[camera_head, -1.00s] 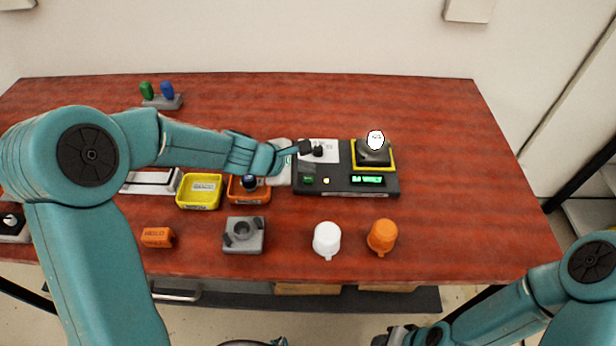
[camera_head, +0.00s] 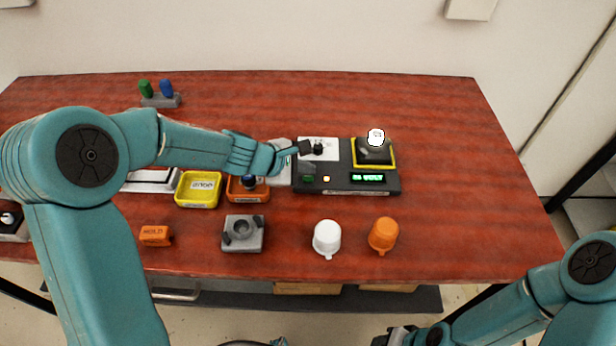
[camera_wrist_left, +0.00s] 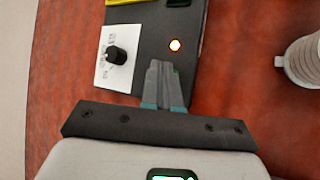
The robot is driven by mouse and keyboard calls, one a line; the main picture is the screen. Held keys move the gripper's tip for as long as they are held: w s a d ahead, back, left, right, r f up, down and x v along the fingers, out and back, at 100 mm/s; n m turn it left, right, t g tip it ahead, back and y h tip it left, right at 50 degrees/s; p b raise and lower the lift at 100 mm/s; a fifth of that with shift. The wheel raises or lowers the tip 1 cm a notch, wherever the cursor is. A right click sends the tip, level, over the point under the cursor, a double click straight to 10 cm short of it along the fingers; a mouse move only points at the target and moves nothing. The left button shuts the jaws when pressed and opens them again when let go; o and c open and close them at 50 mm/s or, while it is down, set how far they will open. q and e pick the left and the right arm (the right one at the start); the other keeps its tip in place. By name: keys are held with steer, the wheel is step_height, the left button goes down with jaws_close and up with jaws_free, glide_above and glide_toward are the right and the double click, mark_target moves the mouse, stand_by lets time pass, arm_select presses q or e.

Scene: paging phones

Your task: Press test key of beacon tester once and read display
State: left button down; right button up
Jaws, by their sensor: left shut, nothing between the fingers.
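The beacon tester (camera_head: 343,185) is a dark box with a black knob (camera_head: 318,148) on a white plate, a small green key (camera_head: 308,179), a lit orange lamp (camera_head: 326,179) and a green-lit display (camera_head: 369,178). The display's characters are too small to read surely. A dark beacon with a white top (camera_head: 376,138) sits in the tester's yellow frame. My left gripper (camera_head: 309,167) is shut and empty over the tester's left part, at the key. In the left wrist view its fingertips (camera_wrist_left: 163,66) lie beside the orange lamp and hide the key. My right gripper (camera_head: 395,335) shows partly at the bottom edge.
A yellow tray (camera_head: 198,204) and an orange tray (camera_head: 248,198) stand left of the tester. A grey fixture (camera_head: 243,244), a white cap (camera_head: 327,236), an orange cap (camera_head: 383,234) and an orange block (camera_head: 155,236) stand in front. The table's right side is clear.

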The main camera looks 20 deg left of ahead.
mark_target(305, 179)
arm_select(q)
steer(key=shift+f+b, duration=0.45)
stand_by(0.7)
steer(key=shift+r, duration=0.15)
steer(key=shift+r+p, duration=0.75)
steer(key=shift+p, duration=0.05)
step_height(305, 179, up, 5)
steer(key=p, duration=0.5)
steer(key=shift+r, duration=0.1)
stand_by(0.6)
